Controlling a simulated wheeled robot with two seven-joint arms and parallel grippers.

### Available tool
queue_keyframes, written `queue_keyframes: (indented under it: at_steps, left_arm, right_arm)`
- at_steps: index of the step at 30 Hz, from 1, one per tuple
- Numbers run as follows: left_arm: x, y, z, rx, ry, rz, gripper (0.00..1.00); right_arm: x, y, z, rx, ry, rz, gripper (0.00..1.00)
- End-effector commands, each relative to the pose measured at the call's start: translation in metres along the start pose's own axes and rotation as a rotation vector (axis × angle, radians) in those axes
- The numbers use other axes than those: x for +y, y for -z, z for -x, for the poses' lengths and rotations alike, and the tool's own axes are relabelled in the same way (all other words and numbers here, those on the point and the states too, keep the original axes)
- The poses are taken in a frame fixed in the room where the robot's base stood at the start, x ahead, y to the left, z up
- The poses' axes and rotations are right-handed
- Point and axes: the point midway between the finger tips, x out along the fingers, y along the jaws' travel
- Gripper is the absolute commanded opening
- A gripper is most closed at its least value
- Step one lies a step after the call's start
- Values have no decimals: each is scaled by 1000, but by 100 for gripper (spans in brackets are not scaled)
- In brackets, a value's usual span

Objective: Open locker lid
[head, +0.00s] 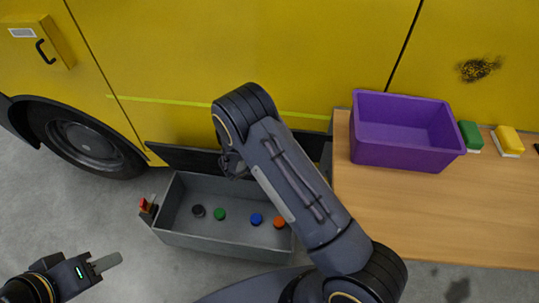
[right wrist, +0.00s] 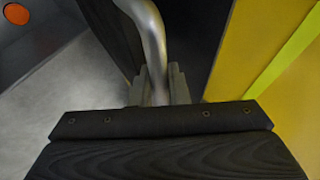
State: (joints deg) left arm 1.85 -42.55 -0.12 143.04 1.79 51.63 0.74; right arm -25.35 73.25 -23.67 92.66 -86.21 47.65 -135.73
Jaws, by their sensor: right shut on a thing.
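The locker is a grey open-topped box (head: 180,239) on the floor in the head view, with several coloured discs inside. Its dark lid (head: 180,156) stands raised along the back edge, near the yellow vehicle. My right arm crosses over the box, and its gripper (head: 232,165) is mostly hidden at the lid. In the right wrist view, my right gripper (right wrist: 160,88) is shut on a bent metal handle (right wrist: 150,28) in front of the dark lid (right wrist: 190,35). My left gripper (head: 106,264) is empty at lower left, its finger gap unclear.
The yellow vehicle (head: 190,50) stands close behind the locker. A wooden table (head: 430,215) at right holds a purple bin (head: 405,158), a green sponge (head: 470,135) and a yellow sponge (head: 508,140). A small red-topped item (head: 147,208) is at the box's left. Floor at left is clear.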

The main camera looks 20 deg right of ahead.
Motion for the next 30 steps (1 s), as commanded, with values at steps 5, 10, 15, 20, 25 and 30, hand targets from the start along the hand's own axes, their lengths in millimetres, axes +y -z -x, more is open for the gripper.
queue_keyframes:
  at_steps: [5,10,15,20,25,30]
  left_arm:
    - [0,0,0,0,0,0,36]
    - [0,0,0,0,0,0,36]
    - [0,0,0,0,0,0,36]
    - [0,0,-1,0,0,0,36]
    - [0,0,0,0,0,0,36]
    - [0,0,0,0,0,0,36]
  right_arm:
    - [2,0,0,1,-3,0,24]
    - [3,0,0,0,-6,1,36]
    - [4,0,-1,0,-8,2,36]
    - [5,0,0,-1,-10,3,36]
    - [4,-1,18,-4,-7,2,36]
    - [1,0,49,-4,-1,0,36]
